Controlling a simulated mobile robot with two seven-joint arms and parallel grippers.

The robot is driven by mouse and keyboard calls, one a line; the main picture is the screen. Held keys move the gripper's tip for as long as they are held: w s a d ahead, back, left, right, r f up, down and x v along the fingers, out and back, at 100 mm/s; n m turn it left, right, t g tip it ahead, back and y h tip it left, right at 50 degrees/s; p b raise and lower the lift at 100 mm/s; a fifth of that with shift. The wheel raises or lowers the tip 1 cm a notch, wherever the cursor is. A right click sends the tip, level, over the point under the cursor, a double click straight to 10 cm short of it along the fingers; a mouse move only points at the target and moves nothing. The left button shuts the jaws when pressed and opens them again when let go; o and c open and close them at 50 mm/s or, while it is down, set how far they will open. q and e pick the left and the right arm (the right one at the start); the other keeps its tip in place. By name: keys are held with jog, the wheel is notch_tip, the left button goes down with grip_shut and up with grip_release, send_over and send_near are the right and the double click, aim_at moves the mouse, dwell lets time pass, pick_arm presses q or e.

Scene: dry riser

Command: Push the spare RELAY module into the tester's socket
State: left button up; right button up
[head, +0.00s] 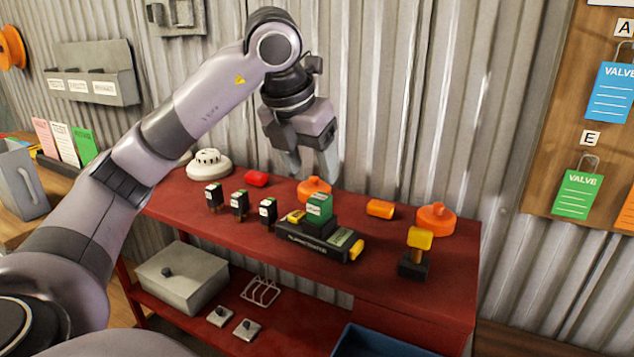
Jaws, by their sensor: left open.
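The dark tester (285,238) lies on the red bench. A green module (319,207) stands upright on top of it; I cannot tell how deep it sits in the socket, and its label is too small to read. Three small black modules with pale and green labels stand in a row to its left: one (214,196), a second (239,204) and a third (267,211). I cannot tell which module is the spare RELAY. My left gripper (314,168) is open and empty, fingers down, above and behind the green module. My right gripper is not in view.
On the red bench (385,285) stand a white detector (208,164), a yellow-topped block on a black base (414,265), and orange items, including a domed one (436,219). A grey box (182,277) sits on the lower shelf. The bench's front right is clear; a corrugated wall rises behind.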

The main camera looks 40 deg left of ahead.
pick_arm(q)
jog(key=p+v, duration=0.1)
jog(key=v, duration=0.3)
dwell(0.7)
